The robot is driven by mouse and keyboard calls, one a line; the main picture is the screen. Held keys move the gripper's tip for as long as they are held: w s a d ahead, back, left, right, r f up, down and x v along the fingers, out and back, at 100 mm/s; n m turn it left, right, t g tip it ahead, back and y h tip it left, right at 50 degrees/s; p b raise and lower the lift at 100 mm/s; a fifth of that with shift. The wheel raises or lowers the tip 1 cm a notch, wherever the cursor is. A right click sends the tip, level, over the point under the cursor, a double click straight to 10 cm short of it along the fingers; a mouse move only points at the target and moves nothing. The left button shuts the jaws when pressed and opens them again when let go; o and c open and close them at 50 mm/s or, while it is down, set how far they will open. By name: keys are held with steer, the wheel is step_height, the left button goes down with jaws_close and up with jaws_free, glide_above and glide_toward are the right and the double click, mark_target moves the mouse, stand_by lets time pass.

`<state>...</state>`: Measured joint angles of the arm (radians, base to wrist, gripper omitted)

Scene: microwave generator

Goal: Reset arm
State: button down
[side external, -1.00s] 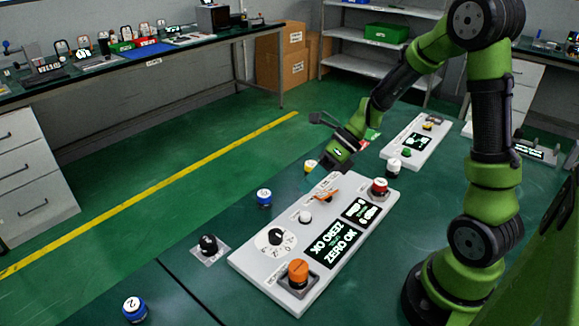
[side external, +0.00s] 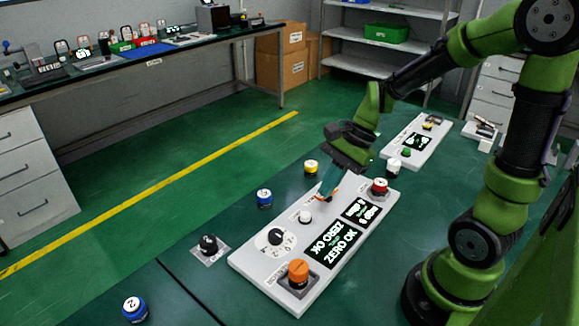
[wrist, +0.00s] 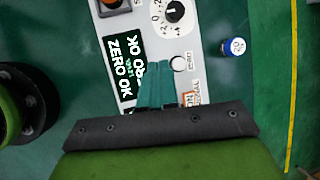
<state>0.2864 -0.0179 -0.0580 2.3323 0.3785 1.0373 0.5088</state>
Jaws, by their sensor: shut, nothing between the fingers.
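My gripper (side external: 326,198) points down over the far part of the white control panel (side external: 262,262), its teal fingers shut and empty. In the wrist view the closed fingers (wrist: 158,72) lie over the panel, beside its lit screen (wrist: 122,65) and white button (wrist: 179,64). The small orange part near the fingertips is mostly hidden in the side view. I cannot tell whether the fingertips touch the panel. The panel also carries an orange button (side external: 298,271), a dial (side external: 276,239) and a red button (side external: 380,186).
A second white panel (side external: 404,152) stands behind.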

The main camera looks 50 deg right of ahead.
steer(key=s+a+r+n+t+h, duration=0.3)
steer(key=s+r+n, duration=0.3)
steer(key=r+n, duration=0.5)
steer(key=n+t, duration=0.1)
steer(key=n, duration=0.2)
steer(key=shift+a+r+t, duration=0.2)
steer(key=shift+a+t, duration=0.1)
steer(key=shift+a, duration=0.1)
